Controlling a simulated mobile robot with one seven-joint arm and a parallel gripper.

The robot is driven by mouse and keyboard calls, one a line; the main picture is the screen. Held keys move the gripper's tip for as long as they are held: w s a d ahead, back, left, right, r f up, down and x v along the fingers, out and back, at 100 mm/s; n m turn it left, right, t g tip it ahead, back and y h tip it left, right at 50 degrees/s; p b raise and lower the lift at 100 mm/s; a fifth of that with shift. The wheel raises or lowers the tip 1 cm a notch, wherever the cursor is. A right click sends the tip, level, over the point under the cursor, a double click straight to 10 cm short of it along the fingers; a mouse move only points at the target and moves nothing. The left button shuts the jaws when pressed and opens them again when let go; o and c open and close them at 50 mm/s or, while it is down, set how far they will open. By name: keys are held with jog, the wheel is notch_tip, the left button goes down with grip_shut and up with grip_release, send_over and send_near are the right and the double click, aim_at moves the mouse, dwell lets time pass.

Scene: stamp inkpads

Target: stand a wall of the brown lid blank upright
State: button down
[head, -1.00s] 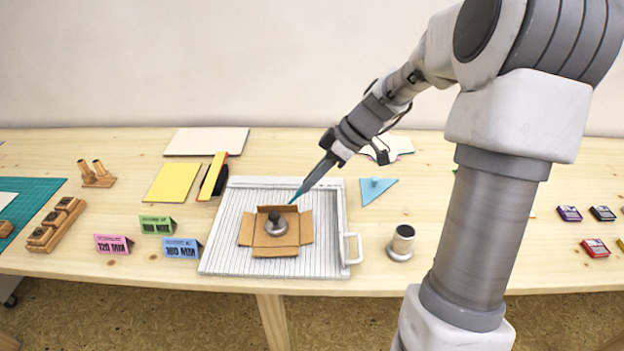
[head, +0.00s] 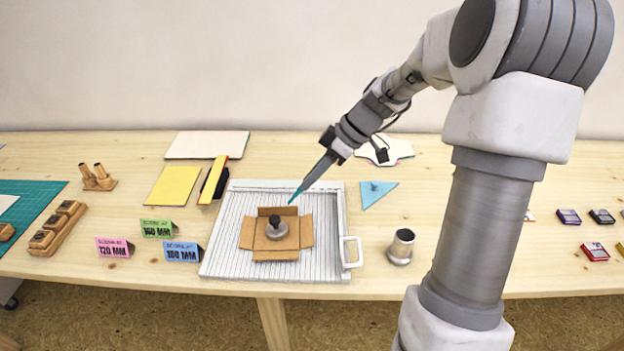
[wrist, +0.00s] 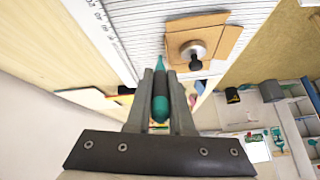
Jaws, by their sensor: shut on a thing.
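The brown lid blank (head: 306,231) lies on the ribbed white board (head: 225,262), its flaps spread around a centre panel. Its back wall (head: 268,211) looks raised; I cannot tell its exact angle. A round grey weight with a black knob (head: 276,229) sits on the centre panel. My gripper (head: 306,187) is shut on a slim teal pointed tool (head: 295,197), whose tip points down close to the back wall. I cannot tell whether it touches. The wrist view shows the tool (wrist: 161,98) between the fingers, and the blank (wrist: 228,42) beyond its tip.
A handle (head: 352,252) and a metal cup (head: 401,247) are right of the blank. A blue triangle (head: 375,192) lies behind right.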

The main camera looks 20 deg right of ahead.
notch_tip(320, 180, up, 8)
jog(key=w+p, duration=0.1)
jog(key=p, duration=0.4)
jog(key=shift+d+f, duration=0.2)
jog(key=shift+f, duration=0.05)
dwell(1.3)
